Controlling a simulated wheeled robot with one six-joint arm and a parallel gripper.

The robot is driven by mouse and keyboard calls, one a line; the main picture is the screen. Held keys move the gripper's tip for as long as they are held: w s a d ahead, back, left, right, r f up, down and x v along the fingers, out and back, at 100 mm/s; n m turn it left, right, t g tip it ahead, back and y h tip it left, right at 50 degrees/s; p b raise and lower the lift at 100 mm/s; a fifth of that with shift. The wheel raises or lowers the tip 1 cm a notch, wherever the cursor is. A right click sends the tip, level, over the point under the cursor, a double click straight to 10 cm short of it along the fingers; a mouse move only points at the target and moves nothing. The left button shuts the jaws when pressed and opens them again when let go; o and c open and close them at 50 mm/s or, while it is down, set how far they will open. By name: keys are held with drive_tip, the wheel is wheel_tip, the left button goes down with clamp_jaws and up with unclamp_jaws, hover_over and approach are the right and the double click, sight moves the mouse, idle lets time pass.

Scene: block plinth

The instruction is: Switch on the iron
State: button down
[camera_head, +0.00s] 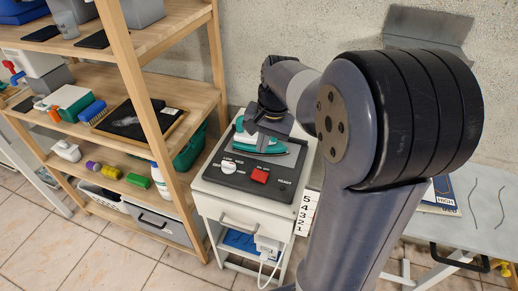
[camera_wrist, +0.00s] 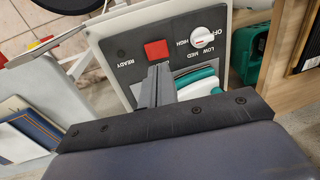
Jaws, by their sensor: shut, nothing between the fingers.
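The teal and white iron (camera_head: 272,147) rests on a black control panel (camera_head: 240,181) on top of a white cabinet (camera_head: 215,209). In the wrist view the iron (camera_wrist: 201,82) is partly hidden by my gripper. The panel carries a white round knob (camera_head: 228,167) and a red square button (camera_head: 260,175) near the word READY. The wrist view shows the knob (camera_wrist: 203,38) among OFF, LOW, MED and HIGH, and the button (camera_wrist: 157,49). I cannot tell the knob's setting. My gripper (camera_wrist: 159,70) is shut and empty, its tips appearing just below the button in that view.
A wooden shelf (camera_head: 126,50) with boxes, bottles and brushes stands close on the left of the cabinet. A grey table (camera_head: 485,205) with a board stands on the right. A white cable (camera_head: 268,262) hangs low at the cabinet's front. A concrete wall is behind.

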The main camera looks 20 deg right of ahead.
sight(252, 174)
drive_tip(key=shift+w+d+r+m, duration=0.1)
drive_tip(key=shift+w+d+m, duration=0.1)
drive_tip(key=shift+w, duration=0.4)
drive_tip(key=shift+w+d+r+m, duration=0.1)
drive_tip(key=shift+w+d, duration=0.05)
drive_tip(key=shift+w, duration=0.4)
drive_tip(key=f, duration=0.4)
drive_tip(key=w+a+f, duration=0.1)
drive_tip(key=f, duration=0.4)
drive_tip(key=a+f, duration=0.1)
drive_tip(key=f, duration=0.4)
drive_tip(key=shift+w+a, duration=0.1)
drive_tip(key=shift+w, duration=0.15)
